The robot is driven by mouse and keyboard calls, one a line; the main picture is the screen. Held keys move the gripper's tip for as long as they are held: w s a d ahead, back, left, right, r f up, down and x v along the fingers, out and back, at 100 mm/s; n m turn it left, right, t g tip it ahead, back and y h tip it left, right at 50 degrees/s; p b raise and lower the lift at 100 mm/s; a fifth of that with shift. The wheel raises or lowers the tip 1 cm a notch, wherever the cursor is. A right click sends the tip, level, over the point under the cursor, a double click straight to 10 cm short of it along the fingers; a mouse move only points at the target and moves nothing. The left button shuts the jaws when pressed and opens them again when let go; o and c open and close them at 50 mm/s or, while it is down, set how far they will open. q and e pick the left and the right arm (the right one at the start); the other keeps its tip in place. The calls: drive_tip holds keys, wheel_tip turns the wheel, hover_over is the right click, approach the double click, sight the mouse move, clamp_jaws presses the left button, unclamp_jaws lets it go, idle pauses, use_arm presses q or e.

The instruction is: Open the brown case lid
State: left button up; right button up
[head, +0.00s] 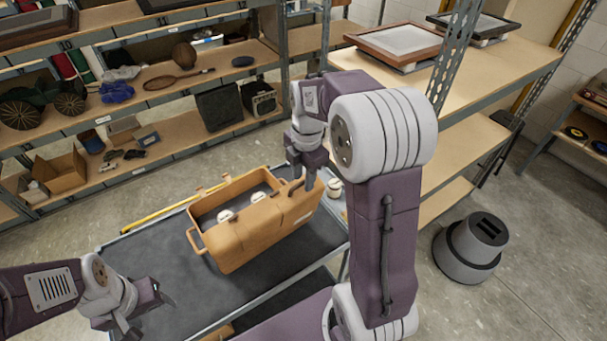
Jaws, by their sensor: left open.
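The brown case (262,243) stands on the dark top of a cart (190,280). Its top is open at the back, and the dark inside shows with two white items (226,215) in it. A rounded brown part along the near side looks like the lid swung toward me. My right gripper (300,184) points down at the right end of the case, close to its upper edge; contact and jaw opening are unclear. My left gripper (146,314) is open and empty over the cart's front left, apart from the case.
A small white jar (334,188) stands right of the case. A yellow strip (160,212) lies along the cart's back edge. Loaded shelves (180,80) stand behind, and a shelf with frames (398,42) is at right. A grey stool-like object (470,248) stands on the floor.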

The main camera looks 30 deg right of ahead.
clamp_jaws()
idle(1.4)
